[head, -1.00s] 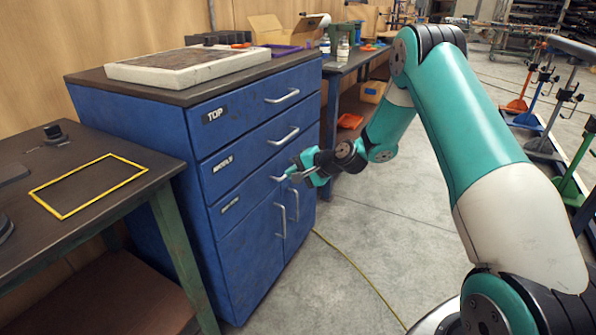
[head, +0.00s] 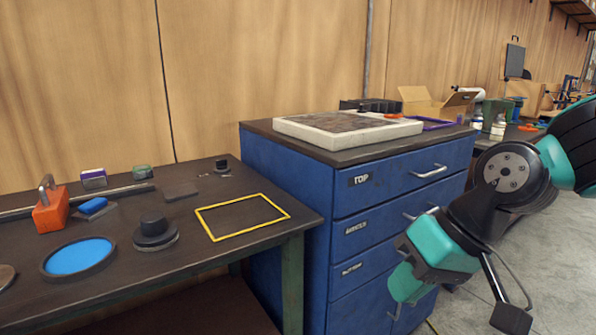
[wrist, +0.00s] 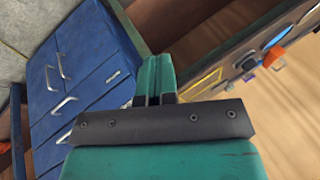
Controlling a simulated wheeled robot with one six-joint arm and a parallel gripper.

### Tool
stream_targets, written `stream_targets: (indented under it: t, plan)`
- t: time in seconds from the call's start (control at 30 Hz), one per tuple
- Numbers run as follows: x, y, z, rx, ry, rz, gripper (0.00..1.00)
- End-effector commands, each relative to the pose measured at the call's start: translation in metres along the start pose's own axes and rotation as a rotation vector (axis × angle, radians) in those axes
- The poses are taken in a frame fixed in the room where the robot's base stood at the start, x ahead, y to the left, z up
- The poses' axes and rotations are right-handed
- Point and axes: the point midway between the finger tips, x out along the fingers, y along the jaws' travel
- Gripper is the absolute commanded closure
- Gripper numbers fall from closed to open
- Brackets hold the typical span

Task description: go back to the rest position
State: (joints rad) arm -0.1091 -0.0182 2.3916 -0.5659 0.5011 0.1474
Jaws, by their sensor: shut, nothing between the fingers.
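My gripper (wrist: 155,70) is shut and empty, its teal fingers side by side in the wrist view. In the head view, my gripper (head: 405,284) hangs low on the right, in front of the blue drawer cabinet (head: 285,190); whether it touches the cabinet is hard to tell. The cabinet also shows at the left of the wrist view (wrist: 95,95). Its drawers look closed. My arm folds up toward the right edge of the head view and hides part of the cabinet front.
The dark workbench (head: 120,285) stands left of the cabinet. It bears a yellow rectangular outline (head: 243,234), a blue disc (head: 78,258), a dark flanged piece (head: 155,234) and an orange block (head: 50,208). A stone slab (head: 345,130) lies on the cabinet. Floor is clear at right.

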Motion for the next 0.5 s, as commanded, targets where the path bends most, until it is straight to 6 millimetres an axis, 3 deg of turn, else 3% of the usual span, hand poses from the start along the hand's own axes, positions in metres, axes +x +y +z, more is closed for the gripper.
stream_targets:
  t: [0.1,0.3,0.5]
  plan:
    - [-0.013,-0.021,0.044,-0.134,-0.072,0.034,1.00]
    - [-0.031,-0.035,0.107,-0.308,-0.179,0.080,1.00]
    - [-0.078,-0.057,0.087,-0.291,-0.175,0.078,1.00]
